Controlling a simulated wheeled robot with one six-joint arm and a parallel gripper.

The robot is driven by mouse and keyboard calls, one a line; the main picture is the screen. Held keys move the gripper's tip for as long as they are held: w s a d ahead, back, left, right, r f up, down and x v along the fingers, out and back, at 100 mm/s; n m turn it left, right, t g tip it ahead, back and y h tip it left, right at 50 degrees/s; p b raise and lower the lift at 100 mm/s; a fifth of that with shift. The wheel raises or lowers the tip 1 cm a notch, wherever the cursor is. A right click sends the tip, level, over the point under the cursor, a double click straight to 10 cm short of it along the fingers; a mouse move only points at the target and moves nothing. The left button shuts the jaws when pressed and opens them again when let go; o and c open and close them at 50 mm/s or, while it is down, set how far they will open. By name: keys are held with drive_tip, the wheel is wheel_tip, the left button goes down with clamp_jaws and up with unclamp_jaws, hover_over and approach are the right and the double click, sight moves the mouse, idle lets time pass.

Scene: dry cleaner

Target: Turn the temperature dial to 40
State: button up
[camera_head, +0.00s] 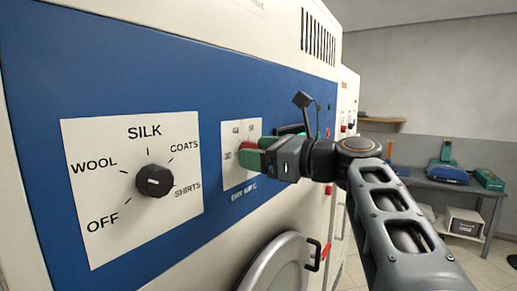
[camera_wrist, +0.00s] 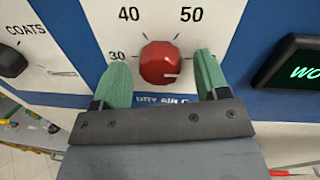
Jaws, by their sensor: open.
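The temperature dial is a red round knob (camera_wrist: 160,62) on a white plate (camera_wrist: 95,12) in the wrist view. The marks 30, 40 and 50 show around it: 30 left, 40 upper left, 50 upper right. A short white line on the knob points to the right, away from 40. My gripper (camera_wrist: 162,66) is open, with one green finger on each side of the knob; small gaps seem to show. The right finger hides that side of the scale. In the head view my gripper (camera_head: 250,160) covers much of the red knob (camera_head: 245,144).
A black fabric knob (camera_head: 154,181) with OFF, WOOL, SILK, COATS and SHIRTS is on the left plate. A lit green display (camera_wrist: 298,62) sits right of the dial. A round door (camera_head: 278,268) is below. A bench (camera_head: 440,184) stands at the far right.

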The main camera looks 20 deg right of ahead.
drive_tip(key=shift+w+a, duration=0.1)
drive_tip(key=shift+w, duration=0.05)
drive_tip(key=shift+c, duration=0.5)
drive_tip(key=c, duration=0.8)
drive_tip(key=shift+a+f+n+t+h+b, duration=0.1)
drive_tip(key=shift+n+h+b, duration=0.25)
drive_tip(key=shift+n+b, duration=2.55)
drive_tip(key=shift+a+f+n+t+h+b, duration=0.1)
drive_tip(key=shift+n+h+b, duration=0.7)
drive_tip(key=shift+n, duration=3.7)
drive_tip(key=shift+n+t+y+b, duration=0.1)
drive_tip(key=shift+n+b, duration=2.35)
drive_tip(key=shift+n, duration=1.25)
